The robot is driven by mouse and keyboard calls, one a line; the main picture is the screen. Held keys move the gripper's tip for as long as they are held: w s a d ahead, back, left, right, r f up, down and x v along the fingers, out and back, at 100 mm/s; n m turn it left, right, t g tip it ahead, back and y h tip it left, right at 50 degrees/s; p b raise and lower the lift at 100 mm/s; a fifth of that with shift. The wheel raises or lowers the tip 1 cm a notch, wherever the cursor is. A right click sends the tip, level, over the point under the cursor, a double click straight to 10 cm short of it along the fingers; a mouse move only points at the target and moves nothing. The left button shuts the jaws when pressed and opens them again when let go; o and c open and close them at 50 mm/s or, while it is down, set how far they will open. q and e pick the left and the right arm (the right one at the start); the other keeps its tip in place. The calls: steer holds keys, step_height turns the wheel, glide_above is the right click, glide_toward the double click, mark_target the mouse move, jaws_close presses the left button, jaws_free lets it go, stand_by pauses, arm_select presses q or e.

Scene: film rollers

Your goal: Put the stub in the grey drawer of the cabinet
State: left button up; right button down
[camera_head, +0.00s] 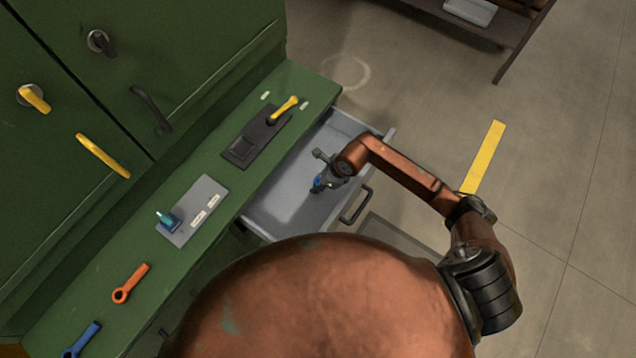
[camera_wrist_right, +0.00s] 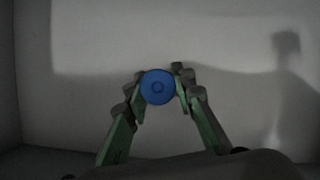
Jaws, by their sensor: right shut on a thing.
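The grey drawer (camera_head: 283,206) of the green cabinet (camera_head: 262,103) is pulled open. Its handle (camera_head: 356,206) is on the right side in the head view. My right gripper (camera_head: 322,183) is over the drawer's opening, pointing down. It is shut on a small blue round piece, which I take to be the stub (camera_wrist_right: 158,87), seen end-on between the fingertips in the right wrist view. My left gripper is not in view.
On the cabinet's ledge are a black tray (camera_head: 240,149) with a yellow-handled tool (camera_head: 284,109), a grey plate (camera_head: 205,197) with a teal piece (camera_head: 167,219), an orange wrench (camera_head: 130,284) and a blue tool (camera_head: 84,339). Open floor (camera_head: 420,95) lies to the right.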

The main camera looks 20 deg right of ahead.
steer(key=c, duration=1.6)
jaws_free()
steer(key=p+v, duration=0.1)
steer(key=v, duration=1.1)
steer(key=shift+p, duration=0.4)
steer(key=shift+a, duration=0.1)
